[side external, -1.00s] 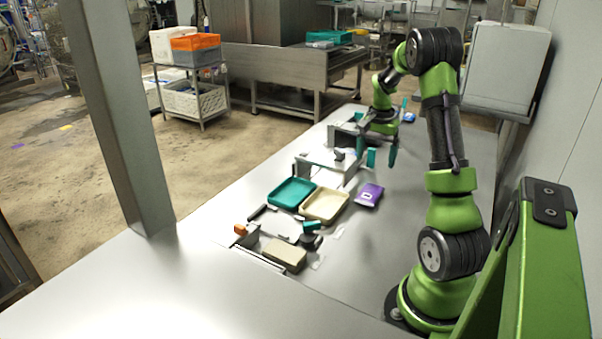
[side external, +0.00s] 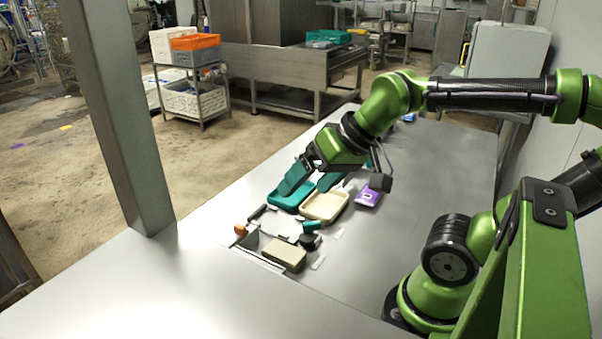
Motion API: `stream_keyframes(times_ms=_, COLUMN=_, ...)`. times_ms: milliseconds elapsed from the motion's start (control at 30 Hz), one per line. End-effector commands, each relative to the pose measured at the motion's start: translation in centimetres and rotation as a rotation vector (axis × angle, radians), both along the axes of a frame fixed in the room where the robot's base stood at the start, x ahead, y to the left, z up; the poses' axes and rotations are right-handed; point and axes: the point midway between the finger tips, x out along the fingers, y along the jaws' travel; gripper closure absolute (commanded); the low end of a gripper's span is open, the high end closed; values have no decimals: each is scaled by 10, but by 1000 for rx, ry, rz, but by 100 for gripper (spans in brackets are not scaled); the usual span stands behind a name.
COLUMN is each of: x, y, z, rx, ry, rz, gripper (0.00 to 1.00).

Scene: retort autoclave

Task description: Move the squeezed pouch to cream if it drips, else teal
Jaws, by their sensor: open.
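The teal tray (side external: 287,205) stands behind and left of the cream tray (side external: 325,208) on the steel bench. Both look empty in the parts I can see. A purple pouch (side external: 366,199) with a pale label lies flat on the bench, just right of the cream tray and outside both trays. I cannot see any drip.
In front of the trays is a fixture with a beige block (side external: 284,253), an orange part (side external: 240,230) and a teal-and-black part (side external: 311,226). A blue item (side external: 409,117) lies at the bench's far end. The bench right of the pouch is clear.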

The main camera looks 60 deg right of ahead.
Motion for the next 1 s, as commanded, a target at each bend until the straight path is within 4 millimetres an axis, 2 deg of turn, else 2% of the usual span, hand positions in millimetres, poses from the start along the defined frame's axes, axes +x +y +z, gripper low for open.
stream_keyframes(times_ms=100, x=-7, y=9, z=-2, rx=-7, ry=-24, rz=39, gripper=6)
stream_keyframes(times_ms=467, x=-8, y=9, z=-2, rx=-8, ry=-25, rz=40, gripper=6)
stream_keyframes(times_ms=567, x=-7, y=6, z=-2, rx=-8, ry=-23, rz=26, gripper=6)
stream_keyframes(times_ms=633, x=-4, y=-3, z=-10, rx=-4, ry=12, rz=-10, gripper=6)
stream_keyframes(times_ms=767, x=16, y=-40, z=-19, rx=15, ry=94, rz=-142, gripper=6)
stream_keyframes(times_ms=867, x=35, y=-88, z=-24, rx=43, ry=180, rz=-288, gripper=6)
stream_keyframes(times_ms=1000, x=50, y=-166, z=-36, rx=92, ry=302, rz=-508, gripper=6)
